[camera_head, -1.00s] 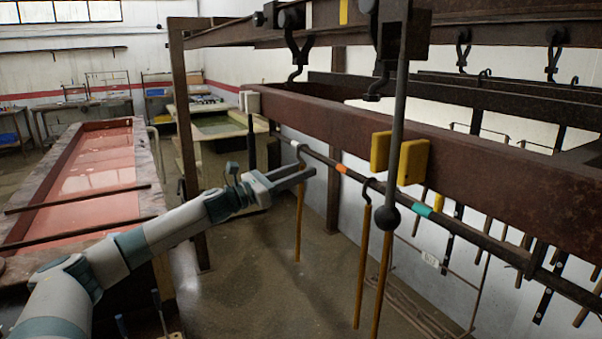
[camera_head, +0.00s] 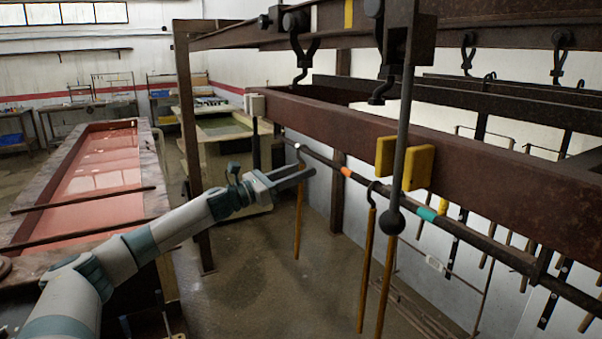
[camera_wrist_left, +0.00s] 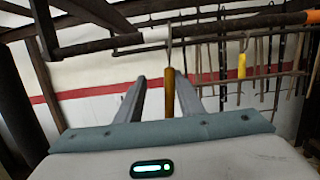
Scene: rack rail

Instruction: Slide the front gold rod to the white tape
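A gold rod (camera_head: 298,226) hangs by a hook from the dark rail (camera_head: 325,160) at its far left end. My left gripper (camera_head: 300,177) is open with its fingers on either side of this rod near its top. In the left wrist view the rod (camera_wrist_left: 170,92) stands between the two fingers (camera_wrist_left: 160,90), closer to the right one, with a gap at the left. The white tape (camera_wrist_left: 156,36) is on the rail there, and the rod's hook is at its right edge. My right gripper is out of view.
An orange tape (camera_head: 346,172) and a teal tape (camera_head: 427,214) mark the rail farther right. More gold rods (camera_head: 364,270) hang between them. Yellow blocks (camera_head: 418,168) sit on the rusty beam (camera_head: 480,170). A red-topped basin (camera_head: 100,165) stands at the left.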

